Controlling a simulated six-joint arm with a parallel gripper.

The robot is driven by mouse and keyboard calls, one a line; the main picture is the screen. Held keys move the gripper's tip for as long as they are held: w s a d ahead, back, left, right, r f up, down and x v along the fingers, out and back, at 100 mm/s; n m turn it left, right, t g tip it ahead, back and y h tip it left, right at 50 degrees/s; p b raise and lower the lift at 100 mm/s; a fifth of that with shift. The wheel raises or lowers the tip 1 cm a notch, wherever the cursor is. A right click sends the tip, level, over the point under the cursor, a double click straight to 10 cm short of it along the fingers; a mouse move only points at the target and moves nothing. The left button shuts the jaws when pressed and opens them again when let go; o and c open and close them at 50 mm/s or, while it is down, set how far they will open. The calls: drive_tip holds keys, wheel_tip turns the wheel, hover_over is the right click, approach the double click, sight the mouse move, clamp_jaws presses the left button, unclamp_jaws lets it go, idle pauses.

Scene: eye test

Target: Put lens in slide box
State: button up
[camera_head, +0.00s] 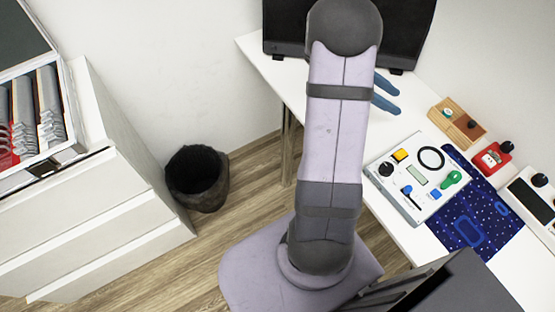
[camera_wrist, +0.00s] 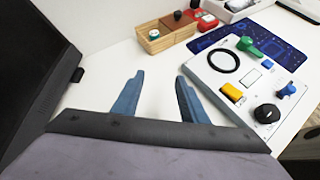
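My gripper (camera_wrist: 158,82) is open, its two blue fingers apart with nothing between them. In the head view its fingers (camera_head: 386,93) show beside my arm, above the white desk. A small wooden box (camera_wrist: 144,44) stands ahead of the fingers, with a light part and a brown part; it also shows in the head view (camera_head: 437,111). A small round bluish piece (camera_wrist: 154,35) is in its light part. A black ring (camera_wrist: 213,65) lies on a white control panel (camera_wrist: 247,98), right of the fingers. I cannot tell for sure which piece is the lens or which box is the slide box.
The panel has a yellow button (camera_wrist: 233,92), a black knob (camera_wrist: 267,113) and a green piece (camera_wrist: 249,47). A red box (camera_head: 490,159), a starry blue mat (camera_head: 470,232) and a white device (camera_head: 533,207) lie around it. A dark monitor (camera_wrist: 32,65) stands left.

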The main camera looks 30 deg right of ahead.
drive_tip(key=w+a+f+m+t+y, duration=0.1)
drive_tip(key=a, duration=0.5)
drive_tip(key=a+m+t+y, duration=0.1)
drive_tip(key=a, duration=0.6)
drive_tip(key=w+a+f+m+t+y, duration=0.1)
drive_tip(key=a+m+y, duration=0.1)
drive_tip(key=a, duration=0.4)
drive_tip(key=shift+w+a+f, duration=0.2)
drive_tip(key=shift+w+f, duration=0.1)
drive_tip(key=shift+w, duration=0.05)
drive_tip(key=s+a+m+t+y, duration=0.1)
drive_tip(key=a+m+y, duration=0.1)
drive_tip(key=a, duration=0.8)
drive_tip(key=s+a+f+m+t+y, duration=0.1)
drive_tip(key=s+a+m+t+y, duration=0.1)
drive_tip(key=a, duration=0.9)
drive_tip(key=shift+a+f+m+y, duration=0.25)
drive_tip(key=shift+a+m+y, duration=0.05)
drive_tip(key=shift+m+y, duration=0.45)
wheel_tip(320, 180, up, 13)
drive_tip(key=p, duration=1.3)
drive_tip(key=shift+r, duration=0.15)
